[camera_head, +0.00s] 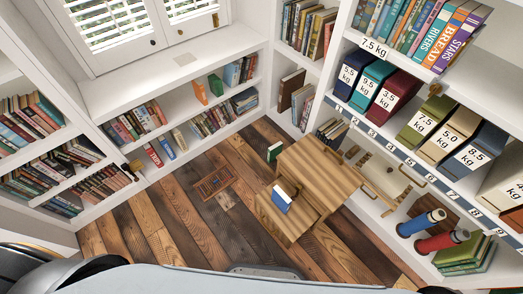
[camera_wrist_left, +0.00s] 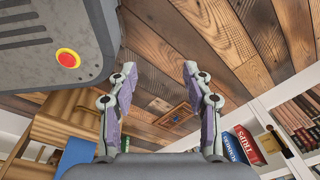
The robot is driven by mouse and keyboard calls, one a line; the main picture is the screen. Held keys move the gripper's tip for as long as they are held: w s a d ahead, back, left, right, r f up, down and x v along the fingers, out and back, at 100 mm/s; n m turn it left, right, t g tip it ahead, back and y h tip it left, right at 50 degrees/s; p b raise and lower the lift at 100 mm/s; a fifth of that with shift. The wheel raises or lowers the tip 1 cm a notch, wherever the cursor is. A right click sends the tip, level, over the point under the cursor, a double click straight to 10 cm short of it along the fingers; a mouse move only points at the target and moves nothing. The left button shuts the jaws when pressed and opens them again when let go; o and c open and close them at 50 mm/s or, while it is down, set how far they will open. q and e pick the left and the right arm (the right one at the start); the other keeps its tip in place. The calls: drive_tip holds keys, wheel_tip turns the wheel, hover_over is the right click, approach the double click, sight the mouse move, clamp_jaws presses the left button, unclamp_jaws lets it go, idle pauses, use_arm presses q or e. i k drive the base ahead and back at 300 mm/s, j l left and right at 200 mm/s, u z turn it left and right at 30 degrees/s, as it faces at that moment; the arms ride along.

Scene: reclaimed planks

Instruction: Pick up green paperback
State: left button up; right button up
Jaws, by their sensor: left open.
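A small green book (camera_head: 274,152) stands upright at the far left edge of the wooden table (camera_head: 325,170) in the head view. Another green book (camera_head: 216,84) stands on the back shelf beside an orange one, and green books (camera_head: 462,262) lie stacked at the lower right. I cannot tell which of these is a paperback. My left gripper (camera_wrist_left: 159,70) is open and empty in the wrist view, with bare floor planks beyond its fingertips. No green book shows between its fingers. My left gripper cannot be made out in the head view, and my right gripper is not in view.
A blue book (camera_head: 282,200) lies on the lower wooden piece (camera_head: 270,218) in front of the table. Labelled binders (camera_head: 385,95) fill the right shelf. Two rolled cylinders (camera_head: 420,222) lie below.

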sight(273, 151)
drive_tip(key=i+j+u, duration=0.1)
drive_tip(key=j, duration=0.3)
drive_tip(key=i+j+u, duration=0.1)
drive_tip(key=j, duration=0.3)
drive_tip(key=i+j+u, duration=0.1)
drive_tip(key=j, duration=0.25)
drive_tip(key=i+j+u, duration=0.1)
drive_tip(key=j, duration=0.3)
drive_tip(key=i+l+u, duration=0.2)
drive_tip(key=i+l, duration=0.2)
drive_tip(key=i, duration=0.2)
